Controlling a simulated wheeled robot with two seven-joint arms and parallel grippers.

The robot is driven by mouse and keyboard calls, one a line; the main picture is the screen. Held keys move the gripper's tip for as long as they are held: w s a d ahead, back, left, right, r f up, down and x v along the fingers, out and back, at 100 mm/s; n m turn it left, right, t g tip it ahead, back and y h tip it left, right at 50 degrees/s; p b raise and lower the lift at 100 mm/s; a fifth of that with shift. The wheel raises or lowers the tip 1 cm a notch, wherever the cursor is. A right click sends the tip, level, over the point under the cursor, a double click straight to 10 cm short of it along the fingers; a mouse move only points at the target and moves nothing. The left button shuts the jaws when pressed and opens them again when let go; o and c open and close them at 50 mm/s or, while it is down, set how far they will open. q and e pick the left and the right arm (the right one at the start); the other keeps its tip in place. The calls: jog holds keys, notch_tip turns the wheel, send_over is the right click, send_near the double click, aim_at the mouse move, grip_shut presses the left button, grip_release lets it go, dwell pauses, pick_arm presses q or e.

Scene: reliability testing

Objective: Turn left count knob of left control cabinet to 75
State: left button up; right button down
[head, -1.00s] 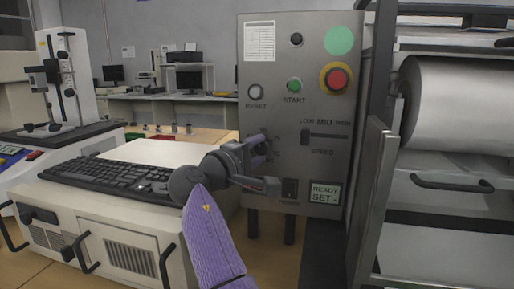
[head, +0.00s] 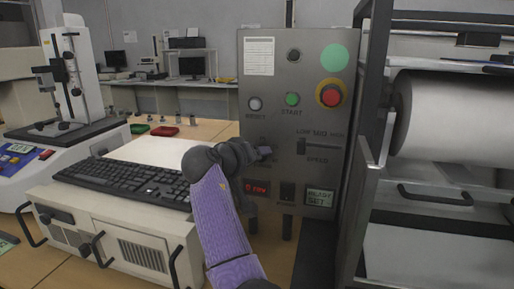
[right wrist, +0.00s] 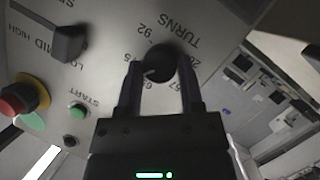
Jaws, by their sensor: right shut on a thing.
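The control cabinet (head: 325,230) has a grey front panel facing me. A dark round knob (right wrist: 158,62) on it shows in the right wrist view, next to the word TURNS and a ring of numbers, upside down there. My right gripper (right wrist: 160,72) is shut on this knob, one finger on each side. A pale pointer mark shows on the knob; I cannot tell its exact number. In the head view my right gripper (head: 265,152) covers most of the knob. A red display (head: 257,188) below appears to read 0 rev. My left gripper is not in view.
A keyboard (head: 130,180) lies left of my arm. A metal frame with a roller (head: 450,125) stands right.

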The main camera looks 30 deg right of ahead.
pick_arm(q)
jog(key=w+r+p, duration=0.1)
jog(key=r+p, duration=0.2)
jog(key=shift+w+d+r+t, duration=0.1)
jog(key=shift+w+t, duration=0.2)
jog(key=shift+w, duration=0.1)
pick_arm(e)
jog(key=m+t+y, duration=0.1)
jog(key=m+y, duration=0.1)
jog(key=m, duration=0.1)
jog(key=shift+s+r, duration=0.1)
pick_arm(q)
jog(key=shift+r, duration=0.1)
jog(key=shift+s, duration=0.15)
pick_arm(e)
jog(key=shift+d+m, duration=0.1)
jog(key=shift+m, duration=0.2)
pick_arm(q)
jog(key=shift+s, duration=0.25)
pick_arm(e)
jog(key=shift+c, duration=2)
grip_release()
jog(key=shift+o, duration=0.8)
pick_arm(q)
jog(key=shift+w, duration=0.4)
